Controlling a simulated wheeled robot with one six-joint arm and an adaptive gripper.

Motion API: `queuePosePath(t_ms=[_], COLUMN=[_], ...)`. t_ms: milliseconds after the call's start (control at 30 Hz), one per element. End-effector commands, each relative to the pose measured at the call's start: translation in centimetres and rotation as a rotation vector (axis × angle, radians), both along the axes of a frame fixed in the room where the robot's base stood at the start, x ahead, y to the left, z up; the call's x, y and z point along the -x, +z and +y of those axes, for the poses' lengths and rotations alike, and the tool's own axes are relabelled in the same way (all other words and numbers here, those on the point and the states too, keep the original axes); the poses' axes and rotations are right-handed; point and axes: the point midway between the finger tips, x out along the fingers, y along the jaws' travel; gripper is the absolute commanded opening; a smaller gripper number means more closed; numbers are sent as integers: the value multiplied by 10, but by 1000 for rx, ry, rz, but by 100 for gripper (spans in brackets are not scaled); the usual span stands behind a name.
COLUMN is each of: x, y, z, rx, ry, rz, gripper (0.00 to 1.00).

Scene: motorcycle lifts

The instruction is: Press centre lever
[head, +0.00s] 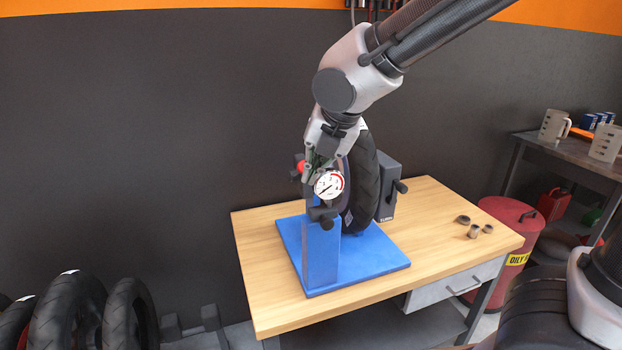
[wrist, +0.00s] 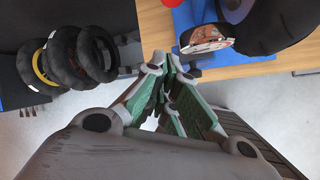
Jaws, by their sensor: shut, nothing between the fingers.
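A blue stand (head: 322,252) on the workbench carries a tyre (head: 362,185) and a round white dial gauge (head: 329,185) with a red arc. A black knob (head: 326,223) sits below the gauge, and a red knob (head: 299,166) shows at its upper left. A grey box (head: 388,178) behind the tyre has a black handle (head: 400,187). I cannot tell which part is the centre lever. My gripper (head: 312,172) is shut and empty, beside the gauge and red knob. In the wrist view my gripper (wrist: 168,72) points past the gauge (wrist: 207,45); contact cannot be told.
The wooden workbench (head: 440,232) is clear at right except for several small brown rings (head: 473,230). Tyres (head: 70,312) stand on the floor at lower left. A red oily-waste bin (head: 511,215) and a shelf with jugs (head: 553,126) are at right. A dark wall is behind.

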Motion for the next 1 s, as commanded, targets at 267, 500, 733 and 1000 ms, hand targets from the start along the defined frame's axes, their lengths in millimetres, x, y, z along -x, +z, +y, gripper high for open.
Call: queuePosePath(t_ms=[267, 500, 733, 1000], x=[0, -1, -11, -31], y=[1, -1, -23, -66], z=[1, 1, 7, 20], rx=[36, 36, 39, 39], ry=[85, 84, 82, 82], rz=[-29, -28, -25, -25], gripper=[0, 0, 0, 0])
